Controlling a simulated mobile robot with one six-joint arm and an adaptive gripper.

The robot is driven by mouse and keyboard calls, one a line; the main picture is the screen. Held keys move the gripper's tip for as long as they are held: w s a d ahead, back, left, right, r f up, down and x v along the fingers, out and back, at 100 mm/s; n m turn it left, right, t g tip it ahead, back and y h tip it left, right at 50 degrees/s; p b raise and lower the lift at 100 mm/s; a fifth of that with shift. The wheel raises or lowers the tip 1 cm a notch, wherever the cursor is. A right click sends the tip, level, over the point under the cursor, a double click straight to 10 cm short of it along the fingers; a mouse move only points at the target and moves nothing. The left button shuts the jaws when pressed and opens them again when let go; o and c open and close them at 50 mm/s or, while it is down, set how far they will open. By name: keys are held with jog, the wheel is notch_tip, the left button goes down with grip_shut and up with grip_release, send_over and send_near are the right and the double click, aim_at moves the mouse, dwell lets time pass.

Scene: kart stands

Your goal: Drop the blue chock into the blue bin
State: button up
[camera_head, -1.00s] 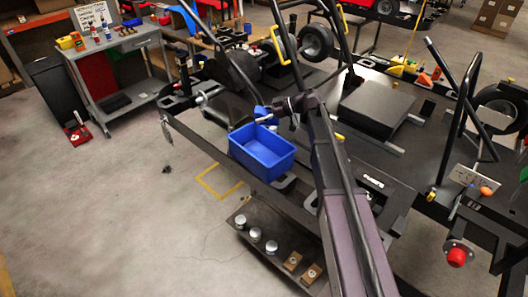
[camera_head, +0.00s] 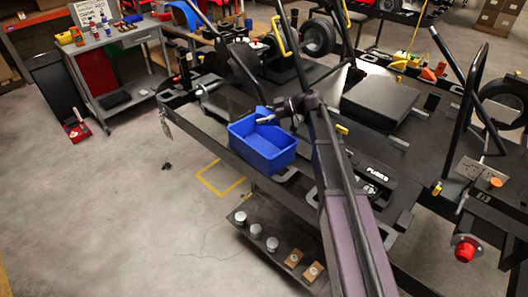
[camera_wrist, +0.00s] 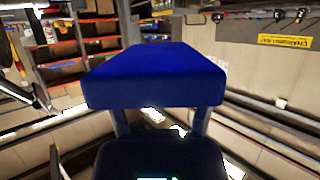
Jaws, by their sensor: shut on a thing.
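The blue chock (camera_wrist: 155,78) fills the middle of the wrist view, held between the fingers of my gripper (camera_wrist: 160,122). In the head view the chock (camera_head: 262,112) is a small blue shape at the far rim of the blue bin. My gripper (camera_head: 270,118) is shut on it there, partly hidden by my own wrist. The blue bin (camera_head: 255,158) stands upright on the near edge of the dark kart stand. Its visible inside looks empty. The height of the chock above the bin is hard to tell.
A grey tool cart (camera_head: 115,45) stands at the back left. Kart frame tubes and a wheel (camera_head: 319,37) rise behind the bin. A lower shelf (camera_head: 262,228) with white-topped cans and small boxes lies below it. Open floor (camera_head: 120,220) is at the left.

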jog(key=shift+f+b, duration=0.65)
jog(key=shift+f, duration=0.25)
jog(key=o, duration=1.3)
jog(key=shift+c, duration=0.2)
jog(key=shift+s, duration=0.1)
